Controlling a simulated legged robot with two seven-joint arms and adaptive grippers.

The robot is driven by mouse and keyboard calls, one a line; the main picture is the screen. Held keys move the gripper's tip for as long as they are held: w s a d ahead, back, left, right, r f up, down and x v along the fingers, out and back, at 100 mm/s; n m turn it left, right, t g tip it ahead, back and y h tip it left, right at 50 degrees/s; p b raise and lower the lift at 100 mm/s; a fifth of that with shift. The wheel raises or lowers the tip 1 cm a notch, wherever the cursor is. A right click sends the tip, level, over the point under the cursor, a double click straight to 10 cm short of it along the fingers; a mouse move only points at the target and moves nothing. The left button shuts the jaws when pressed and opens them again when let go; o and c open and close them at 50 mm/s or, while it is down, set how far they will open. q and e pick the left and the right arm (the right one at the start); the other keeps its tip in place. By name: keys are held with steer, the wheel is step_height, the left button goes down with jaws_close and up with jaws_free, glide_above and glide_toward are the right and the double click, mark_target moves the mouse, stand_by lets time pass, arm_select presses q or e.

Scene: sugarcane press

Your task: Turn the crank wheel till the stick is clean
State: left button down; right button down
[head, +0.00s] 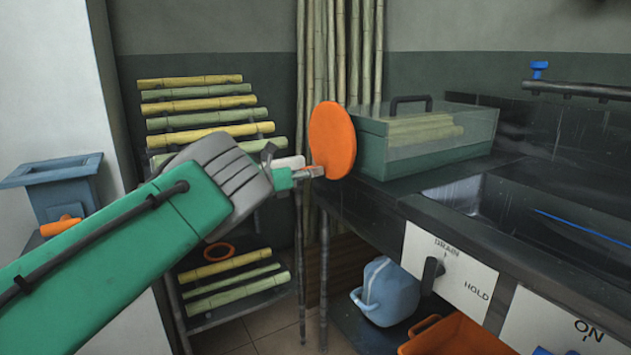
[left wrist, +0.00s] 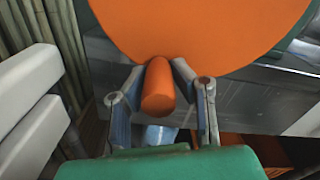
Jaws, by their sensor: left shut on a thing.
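The crank wheel (head: 333,135) is an orange disc in the middle of the head view, seen partly edge-on, beside the green box. In the left wrist view the wheel (left wrist: 200,30) fills the top, and its short round orange handle (left wrist: 158,92) sticks out towards the camera. My left gripper (head: 314,172) reaches the wheel's lower left side. It is shut on the handle, with one finger on each side of it. I cannot single out the stick to be cleaned. My right gripper is not in view.
A clear-sided green box (head: 425,145) holding cane pieces stands on the dark counter. A rack (head: 215,118) of cane sticks stands behind my left arm. A blue-grey hopper (head: 65,185) is at left.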

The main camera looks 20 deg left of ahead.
arm_select(q)
steer(key=shift+w+a+m, duration=0.2)
steer(key=shift+a+m, duration=0.15)
steer(key=shift+m, duration=0.15)
steer(key=c, duration=1.4)
jaws_free()
steer(key=v, duration=1.2)
steer(key=shift+w+a, duration=0.1)
